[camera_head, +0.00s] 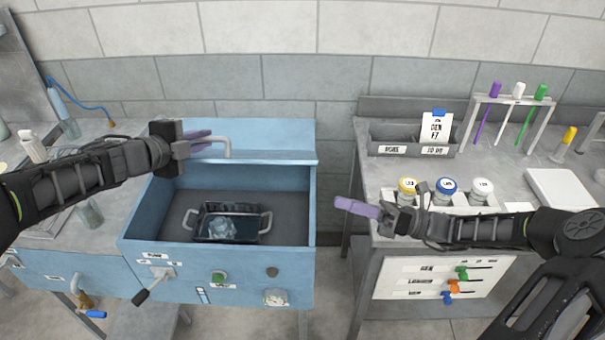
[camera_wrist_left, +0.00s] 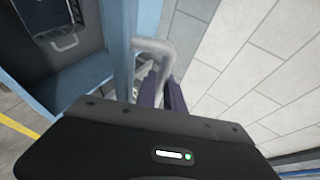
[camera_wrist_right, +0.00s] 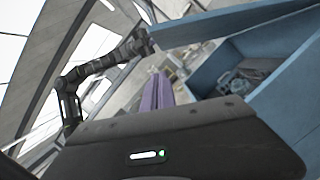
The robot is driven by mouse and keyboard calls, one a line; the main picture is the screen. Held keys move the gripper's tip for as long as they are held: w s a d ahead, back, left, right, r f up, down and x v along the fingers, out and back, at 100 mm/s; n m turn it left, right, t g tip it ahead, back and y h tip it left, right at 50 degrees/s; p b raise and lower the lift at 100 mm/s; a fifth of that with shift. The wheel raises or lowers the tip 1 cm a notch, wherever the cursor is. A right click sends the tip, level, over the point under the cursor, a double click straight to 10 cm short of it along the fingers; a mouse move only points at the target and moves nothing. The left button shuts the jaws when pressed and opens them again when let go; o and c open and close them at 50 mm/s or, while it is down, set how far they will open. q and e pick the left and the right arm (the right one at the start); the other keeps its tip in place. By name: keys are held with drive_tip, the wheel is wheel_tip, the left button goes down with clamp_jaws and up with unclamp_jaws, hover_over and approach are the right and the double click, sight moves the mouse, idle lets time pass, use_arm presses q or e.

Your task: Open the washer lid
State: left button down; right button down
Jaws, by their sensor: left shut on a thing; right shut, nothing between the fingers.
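The blue washer (camera_head: 220,272) stands at the left with its tub open to view. Its lid (camera_head: 270,134) is raised at the back of the tub. My left gripper (camera_head: 208,142) is shut on the grey lid handle (camera_head: 228,146); the handle and purple fingers also show in the left wrist view (camera_wrist_left: 160,75). A dark basket (camera_head: 228,208) with two side handles and a glassy clump of contents sits inside the tub. My right gripper (camera_head: 356,207) is shut and empty, in the air between the washer and the right bench. In the right wrist view its purple fingers (camera_wrist_right: 157,92) are together.
The right bench holds a grey bin (camera_head: 412,141), several capped jars (camera_head: 446,190), a rack with coloured tubes (camera_head: 510,99) and a white tray (camera_head: 562,188). A lever (camera_head: 154,284) and knobs are on the washer front. Bottles (camera_head: 32,146) stand at left.

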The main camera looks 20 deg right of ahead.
drive_tip(key=shift+a, duration=0.1)
drive_tip(key=w+a+r, duration=0.5)
drive_tip(key=w+a, duration=0.1)
drive_tip(key=a, duration=0.2)
drive_tip(key=shift+w, duration=0.3)
idle(0.3)
